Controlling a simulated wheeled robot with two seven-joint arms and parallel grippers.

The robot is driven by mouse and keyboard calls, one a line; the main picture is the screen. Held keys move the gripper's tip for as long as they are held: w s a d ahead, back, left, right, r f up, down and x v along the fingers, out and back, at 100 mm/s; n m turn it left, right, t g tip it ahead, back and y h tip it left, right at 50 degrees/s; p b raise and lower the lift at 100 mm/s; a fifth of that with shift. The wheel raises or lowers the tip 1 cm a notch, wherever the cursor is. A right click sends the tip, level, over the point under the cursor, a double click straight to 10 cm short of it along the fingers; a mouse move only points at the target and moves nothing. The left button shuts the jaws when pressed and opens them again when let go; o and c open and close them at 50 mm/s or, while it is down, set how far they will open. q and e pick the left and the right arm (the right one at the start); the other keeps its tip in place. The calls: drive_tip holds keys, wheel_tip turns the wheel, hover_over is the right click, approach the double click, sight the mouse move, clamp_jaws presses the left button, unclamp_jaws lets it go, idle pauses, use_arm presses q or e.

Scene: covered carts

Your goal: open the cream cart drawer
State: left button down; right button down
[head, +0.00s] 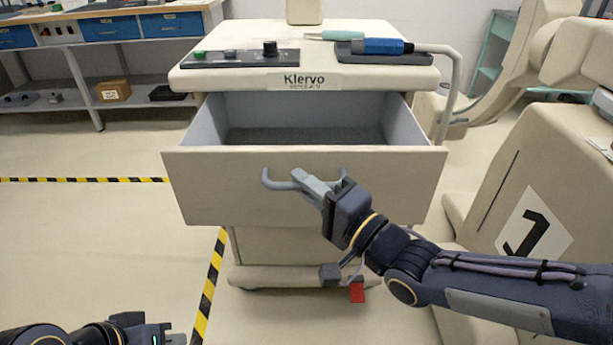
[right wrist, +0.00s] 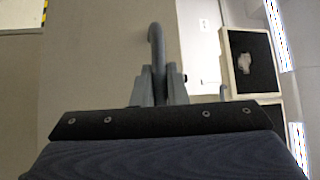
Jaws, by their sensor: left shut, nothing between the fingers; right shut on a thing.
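The cream cart (head: 240,75) stands in the middle of the head view. Its drawer (head: 210,195) is pulled well out, and the grey inside and floor of the drawer show. My right gripper (head: 308,184) is shut on the drawer's grey bar handle (head: 275,181). In the right wrist view the handle (right wrist: 156,45) runs between the two fingers (right wrist: 160,88). My left gripper (head: 165,340) is low at the left bottom edge of the head view, away from the cart, shut and empty; its tips are partly cut off.
The cart top carries a dark control strip (head: 240,58), a dark tray (head: 375,54) and a blue-handled tool (head: 385,46). A cream machine with a numbered panel (head: 535,228) stands close on the right. A workbench (head: 110,25) is at the back left. Floor at the left is clear.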

use_arm(q)
drive_tip(key=shift+s, duration=0.35)
use_arm(e)
drive_tip(key=shift+s, duration=0.55)
drive_tip(key=c, duration=1.5)
unclamp_jaws()
drive_tip(key=shift+o, duration=0.2)
drive_tip(key=shift+d, duration=0.1)
